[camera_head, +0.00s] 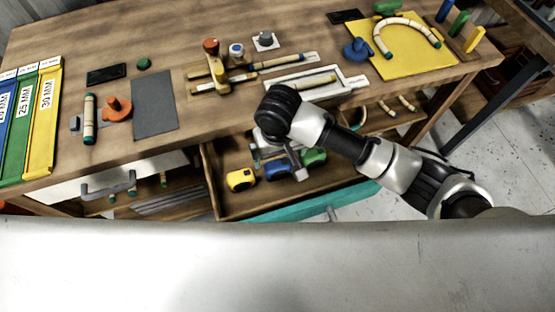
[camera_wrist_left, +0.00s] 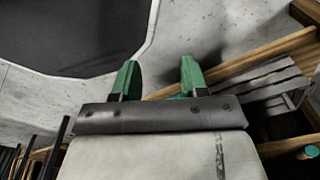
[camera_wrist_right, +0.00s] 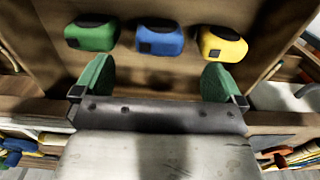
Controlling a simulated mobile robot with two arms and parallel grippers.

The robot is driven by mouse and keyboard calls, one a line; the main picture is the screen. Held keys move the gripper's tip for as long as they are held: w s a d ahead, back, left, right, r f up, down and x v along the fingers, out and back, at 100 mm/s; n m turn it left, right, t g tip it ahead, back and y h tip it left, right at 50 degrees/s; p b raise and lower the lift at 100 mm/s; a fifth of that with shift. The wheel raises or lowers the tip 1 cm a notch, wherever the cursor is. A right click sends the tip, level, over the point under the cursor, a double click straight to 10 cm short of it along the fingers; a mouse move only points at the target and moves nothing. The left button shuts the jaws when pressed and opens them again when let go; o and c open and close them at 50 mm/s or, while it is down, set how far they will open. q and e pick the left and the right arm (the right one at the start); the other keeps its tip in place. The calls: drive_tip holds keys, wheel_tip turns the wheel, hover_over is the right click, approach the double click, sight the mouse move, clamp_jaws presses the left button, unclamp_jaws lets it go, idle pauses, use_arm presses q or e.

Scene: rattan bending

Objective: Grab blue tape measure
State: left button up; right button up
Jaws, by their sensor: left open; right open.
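The blue tape measure (camera_head: 278,169) lies in the open drawer (camera_head: 228,210) under the workbench, between the yellow tape measure (camera_head: 241,179) and the green tape measure (camera_head: 314,157). In the right wrist view the blue tape measure (camera_wrist_right: 160,38) is centred just beyond my green fingertips, with nothing between them. My right gripper (camera_wrist_right: 158,75) is open and empty, over the drawer. It partly covers the blue tape measure in the head view. My left gripper (camera_wrist_left: 158,78) is open and empty, away from the drawer, and does not show in the head view.
The drawer has wooden walls and a teal front (camera_head: 315,204). The workbench top (camera_head: 190,150) above carries rattan pieces, a dark grey mat (camera_head: 155,104) and a yellow board (camera_head: 412,58). Bare floor and wooden bars (camera_wrist_left: 240,65) lie near my left gripper.

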sight(277, 164)
drive_tip(key=f, duration=0.3)
drive_tip(key=shift+s+f, duration=0.2)
drive_tip(key=shift+f, duration=0.2)
drive_tip(key=shift+w+f, duration=0.2)
drive_tip(key=shift+f, duration=0.35)
drive_tip(key=shift+w+a+f, duration=0.1)
drive_tip(key=shift+w+f, duration=0.15)
drive_tip(key=shift+f, duration=0.95)
drive_tip(key=shift+w+f, duration=0.2)
drive_tip(key=shift+f, duration=0.95)
use_arm(q)
drive_tip(key=shift+s+a, duration=0.2)
drive_tip(key=shift+s, duration=0.55)
use_arm(e)
drive_tip(key=shift+r, duration=0.1)
drive_tip(key=c, duration=1.1)
